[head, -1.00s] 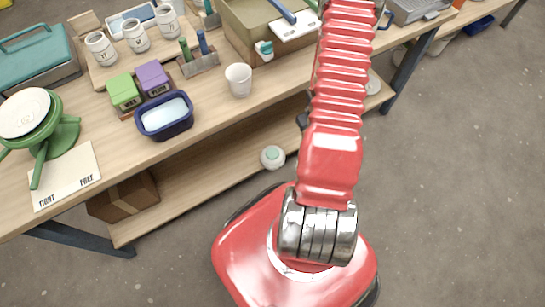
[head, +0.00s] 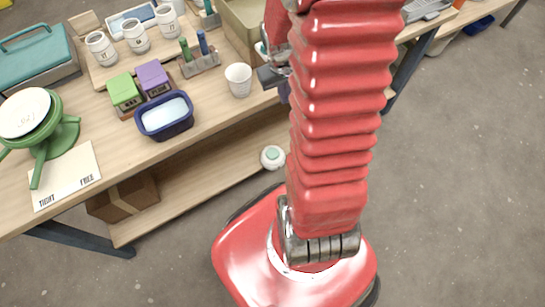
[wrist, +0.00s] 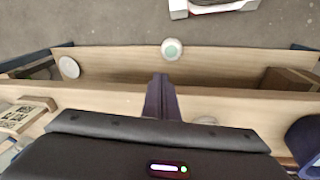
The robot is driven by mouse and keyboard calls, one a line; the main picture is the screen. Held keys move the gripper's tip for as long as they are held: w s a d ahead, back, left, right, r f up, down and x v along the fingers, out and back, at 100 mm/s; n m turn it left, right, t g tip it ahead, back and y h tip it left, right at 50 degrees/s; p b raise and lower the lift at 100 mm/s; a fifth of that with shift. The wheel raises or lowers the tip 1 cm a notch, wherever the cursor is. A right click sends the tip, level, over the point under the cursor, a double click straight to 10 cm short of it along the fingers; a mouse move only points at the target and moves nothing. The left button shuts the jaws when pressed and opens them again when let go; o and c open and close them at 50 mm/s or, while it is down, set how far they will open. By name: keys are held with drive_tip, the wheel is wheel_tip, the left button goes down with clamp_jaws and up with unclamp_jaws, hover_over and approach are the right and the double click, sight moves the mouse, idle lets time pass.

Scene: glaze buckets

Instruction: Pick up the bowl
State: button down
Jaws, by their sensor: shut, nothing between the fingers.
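A white, shallow, bowl-like piece (head: 25,113) sits on the green stand (head: 62,137) at the far left of the bench in the head view. A small round white piece with a pale green centre (head: 272,157) is on the lower shelf; it also shows in the wrist view (wrist: 172,49). I cannot tell which of these is the bowl. My gripper (head: 284,93) is at the bench's front edge, right of the white cup (head: 238,80), partly hidden by my arm. In the wrist view its dark fingers (wrist: 162,97) are together and empty, overlapping the shelf and bench edge.
A dark blue tub (head: 165,117) stands on the bench left of the cup, before green (head: 124,91) and purple (head: 152,78) blocks. Another white round piece (wrist: 69,67) lies on the lower shelf at left in the wrist view. The floor (head: 455,180) at right is clear.

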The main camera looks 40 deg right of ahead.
drive_tip(key=a+r+n+t, duration=0.1)
drive_tip(key=a+r+t, duration=0.2)
drive_tip(key=a+r, duration=1.05)
drive_tip(key=s+a+r+n+t+y, duration=0.1)
drive_tip(key=s+a+r+n+t, duration=0.1)
drive_tip(key=s+a+r, duration=0.5)
wheel_tip(320, 180, up, 3)
drive_tip(key=a, duration=0.2)
drive_tip(key=shift+s+a+r+y, duration=0.15)
drive_tip(key=shift+s+a+y, duration=0.15)
drive_tip(key=shift+s+a, duration=0.1)
drive_tip(key=c, duration=2.5)
unclamp_jaws()
